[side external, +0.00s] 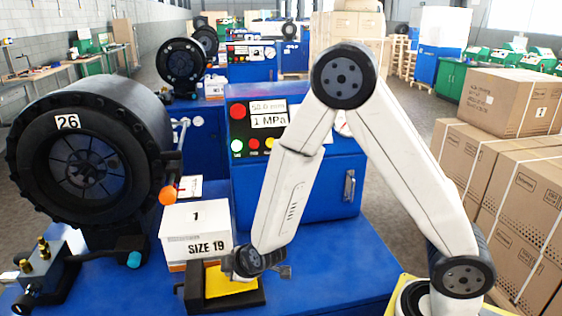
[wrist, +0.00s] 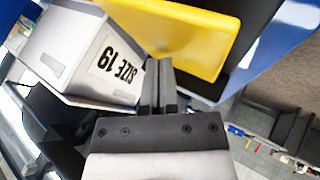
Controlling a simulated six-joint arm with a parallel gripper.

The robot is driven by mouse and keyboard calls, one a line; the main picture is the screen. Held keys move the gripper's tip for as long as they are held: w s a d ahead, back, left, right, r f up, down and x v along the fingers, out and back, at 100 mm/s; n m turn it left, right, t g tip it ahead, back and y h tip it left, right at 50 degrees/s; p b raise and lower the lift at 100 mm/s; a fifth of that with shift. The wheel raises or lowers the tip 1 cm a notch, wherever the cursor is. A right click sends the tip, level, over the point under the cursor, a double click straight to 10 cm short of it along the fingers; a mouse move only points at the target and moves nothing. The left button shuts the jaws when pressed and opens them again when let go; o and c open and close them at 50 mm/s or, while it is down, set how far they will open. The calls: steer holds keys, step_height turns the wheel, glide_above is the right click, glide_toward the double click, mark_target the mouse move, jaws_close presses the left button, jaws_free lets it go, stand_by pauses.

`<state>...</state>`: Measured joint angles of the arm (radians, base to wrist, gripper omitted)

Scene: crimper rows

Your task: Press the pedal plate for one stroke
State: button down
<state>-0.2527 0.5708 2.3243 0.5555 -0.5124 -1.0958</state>
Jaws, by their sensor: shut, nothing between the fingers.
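The yellow pedal plate (side external: 222,284) sits in a black base on the blue bench top, in front of the white box. My gripper (side external: 284,271) is low over the plate's right side in the side view. In the wrist view my gripper (wrist: 158,66) is shut and empty, with its fingertips near the edge of the yellow plate (wrist: 185,35). I cannot tell whether the tips touch the plate.
A white box marked SIZE 19 (side external: 196,232) stands just behind the plate; it also shows in the wrist view (wrist: 85,52). The large black crimper head (side external: 85,165) is at left. A blue control cabinet (side external: 300,185) stands behind. Cartons (side external: 530,190) are stacked at right.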

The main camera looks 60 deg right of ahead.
steer(key=shift+s+d+f, duration=0.1)
steer(key=shift+f, duration=0.65)
stand_by(1.1)
steer(key=shift+r, duration=1.25)
steer(key=shift+r, duration=0.1)
steer(key=shift+w+a+r, duration=0.15)
steer(key=shift+r, duration=1.05)
steer(key=shift+w+a+r, duration=0.15)
steer(key=shift+r, duration=1.05)
steer(key=shift+s+d+r+m+g+y, duration=0.2)
steer(key=shift+s+r+m+g+y, duration=0.1)
steer(key=shift+s+m+g+y, duration=0.25)
steer(key=s+d+m+g, duration=0.2)
steer(key=s+d+m, duration=0.1)
steer(key=s, duration=0.3)
steer(key=s+d+r+m+g, duration=0.1)
steer(key=s+d+m+g, duration=0.1)
steer(key=s, duration=0.4)
steer(key=shift+s+d+r+m+g, duration=0.15)
steer(key=shift+s+d+m+g, duration=0.3)
steer(key=shift+m, duration=0.8)
